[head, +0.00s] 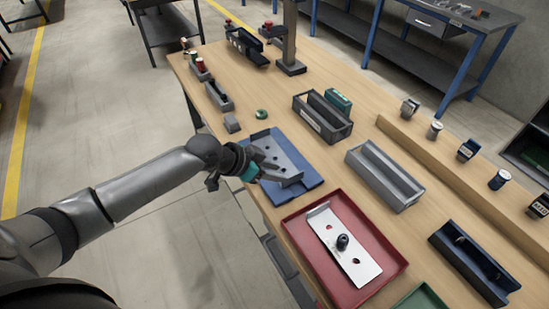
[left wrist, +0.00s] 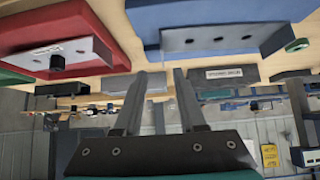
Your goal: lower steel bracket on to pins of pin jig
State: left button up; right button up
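A grey steel bracket (head: 277,154) with a row of dark holes and a raised edge lies on a blue tray (head: 315,181). It also shows in the left wrist view (left wrist: 222,39). A paler bracket (head: 340,236) with a black knob (head: 342,242) on it lies in a red tray (head: 384,284); this too shows in the left wrist view (left wrist: 48,54). I cannot tell which thing is the pin jig. My right gripper is out of view.
A dark grey bin (head: 322,118) and a lighter grey bin (head: 385,176) stand right of the blue tray. A dark blue bin (head: 473,262) is at lower right. A green ring (head: 262,114) lies behind the blue tray. A wooden ledge (head: 450,178) runs along the right.

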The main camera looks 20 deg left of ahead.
aim_at(293, 176)
pick_arm(q)
jog(key=shift+b+x, duration=0.55)
jog(key=shift+x, duration=3.5)
jog(key=shift+w+a, duration=0.15)
jog(key=shift+c, duration=0.3)
grip_shut()
jog(key=shift+w+r, duration=0.1)
